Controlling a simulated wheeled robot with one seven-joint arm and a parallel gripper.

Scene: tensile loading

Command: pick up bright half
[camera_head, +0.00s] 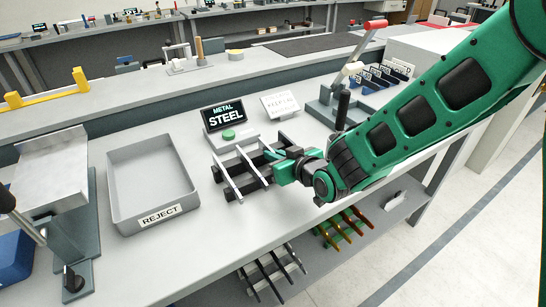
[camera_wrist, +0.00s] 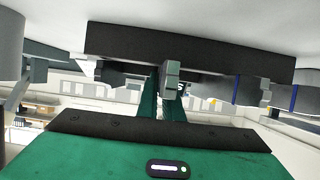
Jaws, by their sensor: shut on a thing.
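My gripper (camera_head: 274,161) is at the right side of a dark rack (camera_head: 222,176) that carries several pale metal bars (camera_head: 231,183). Its fingers are low over the rack, near the rightmost bar. In the wrist view, the gripper (camera_wrist: 170,98) is shut on a small pale grey piece (camera_wrist: 172,77), seen end-on between the fingers. It appears to be the bright half. The fingers and arm hide most of it in the head view, so I cannot tell whether it is clear of the rack.
A grey tray (camera_head: 112,207) labelled REJECT stands left of the rack. A display (camera_head: 224,115) reading METAL STEEL and a green button (camera_head: 228,134) are behind it. A dark upright post (camera_head: 343,108) stands behind my arm. Bench space in front of the rack is clear.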

